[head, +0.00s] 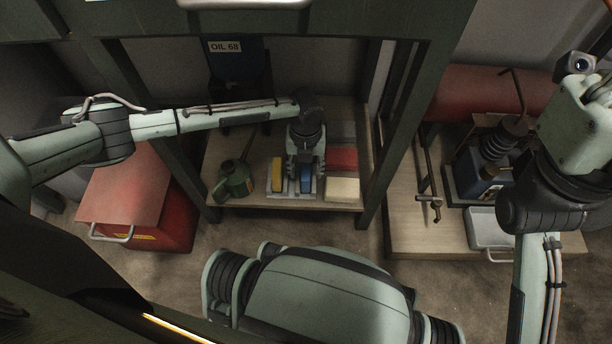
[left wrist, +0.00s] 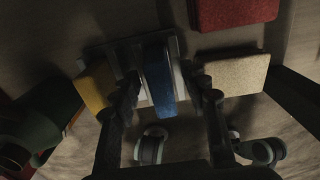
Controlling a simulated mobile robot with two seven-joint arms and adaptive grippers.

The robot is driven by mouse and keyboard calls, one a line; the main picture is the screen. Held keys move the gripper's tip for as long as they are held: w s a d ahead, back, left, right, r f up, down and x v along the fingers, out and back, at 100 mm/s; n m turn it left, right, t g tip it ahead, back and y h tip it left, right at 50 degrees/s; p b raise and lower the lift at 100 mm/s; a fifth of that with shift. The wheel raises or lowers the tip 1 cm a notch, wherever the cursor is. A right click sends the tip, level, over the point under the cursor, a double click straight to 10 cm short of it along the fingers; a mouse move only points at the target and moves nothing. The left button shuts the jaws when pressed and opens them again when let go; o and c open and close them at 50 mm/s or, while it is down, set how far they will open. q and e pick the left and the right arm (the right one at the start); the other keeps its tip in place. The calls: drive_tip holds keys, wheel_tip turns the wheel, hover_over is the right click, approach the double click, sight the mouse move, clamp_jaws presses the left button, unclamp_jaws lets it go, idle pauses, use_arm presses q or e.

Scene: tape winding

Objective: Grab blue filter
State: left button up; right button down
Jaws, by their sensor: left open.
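The blue filter (head: 306,178) stands in a grey rack (head: 291,192) on a low wooden shelf, beside a yellow filter (head: 277,175). My left gripper (head: 305,166) is above the rack, pointing down at the blue filter and partly hiding it. In the left wrist view the blue filter (left wrist: 158,84) lies between the two open fingers of the gripper (left wrist: 168,95). I cannot tell whether a finger touches it. The yellow filter (left wrist: 95,86) is just outside the left finger. My right gripper is not seen; only my right arm shows.
A red block (head: 343,159) and a cream block (head: 342,189) lie right of the rack, close to the gripper. A green oil can (head: 236,182) stands on the left. Dark frame posts flank the shelf (head: 270,204). A red toolbox (head: 140,205) sits on the floor at left.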

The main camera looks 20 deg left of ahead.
use_arm(q)
clamp_jaws()
drive_tip(key=shift+r, duration=0.15)
